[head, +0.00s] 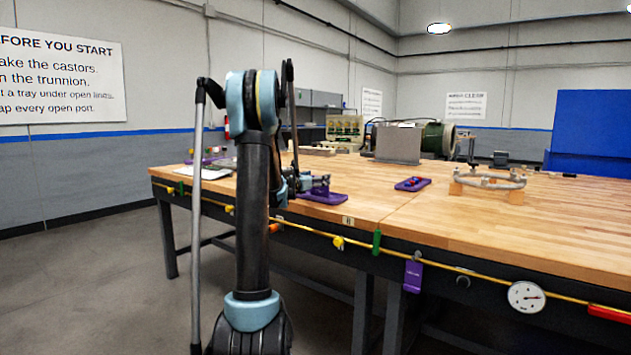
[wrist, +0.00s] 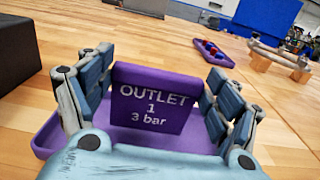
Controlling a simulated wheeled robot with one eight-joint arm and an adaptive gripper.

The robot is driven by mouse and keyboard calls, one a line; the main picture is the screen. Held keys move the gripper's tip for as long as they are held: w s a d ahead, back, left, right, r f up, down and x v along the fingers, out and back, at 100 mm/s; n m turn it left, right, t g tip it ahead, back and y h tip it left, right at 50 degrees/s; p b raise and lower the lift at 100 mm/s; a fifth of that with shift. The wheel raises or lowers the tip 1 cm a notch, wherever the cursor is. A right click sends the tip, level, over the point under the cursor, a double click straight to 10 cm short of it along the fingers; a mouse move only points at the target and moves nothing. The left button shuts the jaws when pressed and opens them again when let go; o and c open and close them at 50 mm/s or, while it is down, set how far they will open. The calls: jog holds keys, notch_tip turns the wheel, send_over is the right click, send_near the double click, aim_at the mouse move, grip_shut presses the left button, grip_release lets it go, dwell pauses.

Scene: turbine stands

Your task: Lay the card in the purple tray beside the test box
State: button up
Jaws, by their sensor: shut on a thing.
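A purple card (wrist: 158,98) marked "OUTLET 1 3 bar" stands upright between the fingers of my gripper (wrist: 155,100) in the wrist view. My gripper is shut on it. A purple tray (wrist: 44,142) lies on the bench beneath the card and gripper; I cannot tell whether the card's lower edge touches it. In the head view my gripper (head: 314,184) is low over the purple tray (head: 330,199) near the bench's front edge. The card cannot be made out there. A dark box (wrist: 22,45) stands left of the tray in the wrist view; I cannot tell whether it is the test box.
Another purple tray (head: 412,184) with red pieces lies to the right on the wooden bench (head: 480,225). A ring-shaped part (head: 487,180) rests on wooden blocks further right. A grey panel (head: 398,145) stands behind. A purple tag (head: 413,276) hangs at the bench front.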

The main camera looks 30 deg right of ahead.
jog(key=shift+f, duration=0.25)
jog(key=o, duration=0.9)
jog(key=shift+a, duration=0.1)
jog(key=shift+v, duration=3.45)
